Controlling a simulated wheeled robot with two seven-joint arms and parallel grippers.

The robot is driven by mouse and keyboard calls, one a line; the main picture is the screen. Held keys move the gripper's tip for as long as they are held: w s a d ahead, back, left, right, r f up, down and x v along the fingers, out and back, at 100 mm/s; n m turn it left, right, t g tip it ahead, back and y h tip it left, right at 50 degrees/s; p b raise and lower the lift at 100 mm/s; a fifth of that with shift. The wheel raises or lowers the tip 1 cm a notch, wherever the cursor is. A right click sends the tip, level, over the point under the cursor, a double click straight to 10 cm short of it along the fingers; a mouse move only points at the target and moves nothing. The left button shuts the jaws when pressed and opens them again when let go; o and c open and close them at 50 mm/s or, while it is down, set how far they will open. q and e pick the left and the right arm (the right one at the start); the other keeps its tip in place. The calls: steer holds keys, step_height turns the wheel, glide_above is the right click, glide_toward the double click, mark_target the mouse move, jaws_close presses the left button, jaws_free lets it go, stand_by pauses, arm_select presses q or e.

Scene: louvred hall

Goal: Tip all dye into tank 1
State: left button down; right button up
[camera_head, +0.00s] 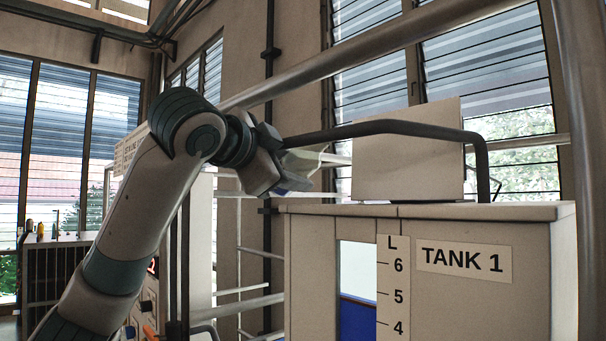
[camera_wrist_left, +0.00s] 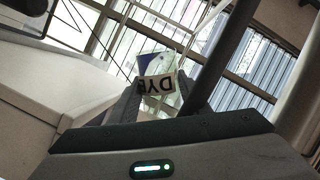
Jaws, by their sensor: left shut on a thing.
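My left gripper (camera_head: 281,170) is shut on a clear dye container (camera_head: 304,160), up at the left of the tank top and near the dark bent rail (camera_head: 400,127). In the left wrist view the container (camera_wrist_left: 150,62) sits between the fingers, with a white DYE label and blue dye inside. It looks tilted; whether dye is flowing out I cannot tell. Tank 1 (camera_head: 467,287) is a pale box at the right. Its sight window (camera_head: 357,258) shows blue liquid up to just under the 5 mark. My right gripper is not in view.
A pale upright panel (camera_head: 405,168) stands on the tank top behind the rail. Metal pipes (camera_head: 340,62) cross behind. A dark rack (camera_head: 55,280) with small items on top is at far left. Louvred windows line the back.

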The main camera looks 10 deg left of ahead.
arm_select(q)
steer(key=a+r+n, duration=0.1)
steer(key=w+a+n, duration=0.1)
steer(key=n, duration=0.1)
steer(key=shift+w+a+r+n+g+h+p, duration=0.15)
steer(key=shift+a+r+n+g+h+p, duration=0.15)
steer(key=shift+a+r+g+p, duration=0.1)
steer(key=shift+d, duration=0.1)
steer(key=shift+w+a+r+n, duration=0.25)
steer(key=shift+a+r+n, duration=0.25)
steer(key=shift+n, duration=0.2)
steer(key=a+r+n, duration=0.1)
steer(key=n, duration=0.1)
steer(key=w+a+r+n+g+h+p, duration=0.1)
steer(key=n, duration=0.1)
steer(key=shift+a+h+p, duration=0.3)
steer(key=shift+a, duration=0.1)
